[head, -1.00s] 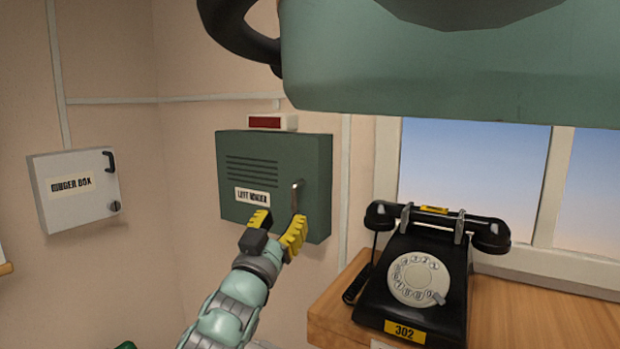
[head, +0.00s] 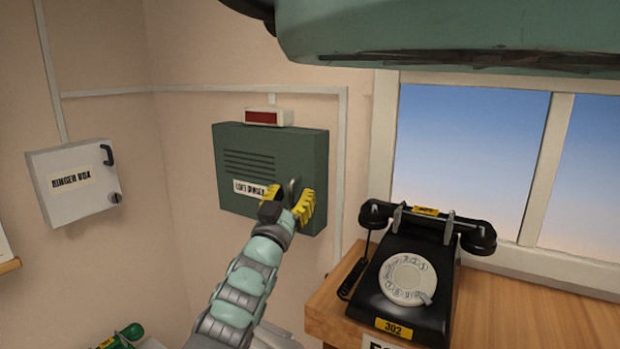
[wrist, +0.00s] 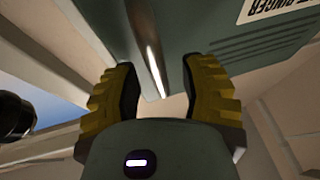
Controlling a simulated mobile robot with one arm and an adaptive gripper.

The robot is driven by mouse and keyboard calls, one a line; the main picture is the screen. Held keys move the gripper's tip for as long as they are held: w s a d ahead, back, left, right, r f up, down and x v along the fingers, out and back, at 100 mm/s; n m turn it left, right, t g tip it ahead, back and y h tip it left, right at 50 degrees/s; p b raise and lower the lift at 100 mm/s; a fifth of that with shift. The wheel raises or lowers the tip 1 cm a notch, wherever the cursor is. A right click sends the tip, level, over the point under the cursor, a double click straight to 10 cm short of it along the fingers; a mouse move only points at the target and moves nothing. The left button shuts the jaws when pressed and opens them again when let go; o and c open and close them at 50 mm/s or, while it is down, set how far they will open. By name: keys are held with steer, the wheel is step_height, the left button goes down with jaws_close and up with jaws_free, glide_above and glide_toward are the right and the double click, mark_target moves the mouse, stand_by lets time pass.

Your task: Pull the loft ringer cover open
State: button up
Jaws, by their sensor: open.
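The loft ringer cover (head: 300,155) is a dark green box front with slots and a white label (head: 249,188), mounted on the wall left of the window. It looks shut. Its upright metal handle (head: 294,187) is on its right side. My gripper (head: 288,198) is open at the handle, one yellow finger on each side. In the wrist view, the handle (wrist: 153,60) shows as a bright bar between the spread fingertips (wrist: 163,78), with gaps on both sides. The cover (wrist: 195,25) fills the top there. How deep the fingers reach around the handle is unclear.
A red lamp (head: 268,117) sits on top of the box. A grey ringer box (head: 80,205) hangs at the left. A black dial phone (head: 405,280) stands on a wooden desk (head: 325,300) at the right, below the window. The wall between the boxes is clear.

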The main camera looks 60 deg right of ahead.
jaws_close()
stand_by(0.3)
steer(key=shift+w+a+f+b, duration=0.1)
steer(key=shift+a+f+b, duration=0.1)
steer(key=shift+b, duration=0.15)
